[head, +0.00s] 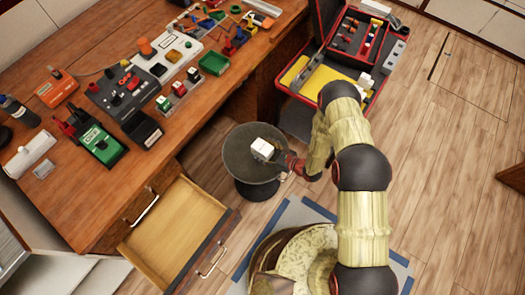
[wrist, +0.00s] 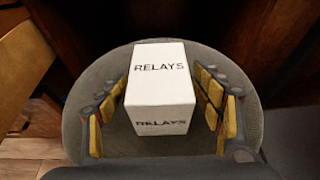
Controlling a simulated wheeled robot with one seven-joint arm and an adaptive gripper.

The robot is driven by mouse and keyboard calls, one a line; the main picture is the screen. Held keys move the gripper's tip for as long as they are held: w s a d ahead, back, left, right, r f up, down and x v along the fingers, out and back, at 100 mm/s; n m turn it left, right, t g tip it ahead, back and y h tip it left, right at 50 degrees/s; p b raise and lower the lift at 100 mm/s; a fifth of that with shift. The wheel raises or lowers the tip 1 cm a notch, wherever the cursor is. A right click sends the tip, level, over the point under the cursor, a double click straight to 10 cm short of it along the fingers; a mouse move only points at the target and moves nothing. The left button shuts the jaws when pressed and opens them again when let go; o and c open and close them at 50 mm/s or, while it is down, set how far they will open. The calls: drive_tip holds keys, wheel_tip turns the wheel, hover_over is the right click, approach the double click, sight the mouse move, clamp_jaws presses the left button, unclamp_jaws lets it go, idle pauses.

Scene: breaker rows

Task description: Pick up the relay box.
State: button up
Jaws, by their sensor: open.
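The relay box (wrist: 160,85) is a white box marked "RELAYS" on its top and near side. It stands upright on a round grey stool (head: 233,160); the box also shows in the head view (head: 262,147). My gripper (wrist: 165,115) is open, with one padded finger on each side of the box. A narrow gap shows between the box and each finger in the wrist view. In the head view my gripper (head: 284,160) reaches the box from the right, and the fingers partly hide it.
A wooden workbench (head: 60,180) with several tools and devices stands at the left. Its drawer (head: 170,228) is pulled out below the stool's left side. An open red-and-black toolbox (head: 345,60) stands behind. Wooden floor (head: 465,150) is clear at the right.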

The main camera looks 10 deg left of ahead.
drive_tip(key=c, duration=0.3)
drive_tip(key=c, duration=1.1)
drive_tip(key=shift+r, duration=0.1)
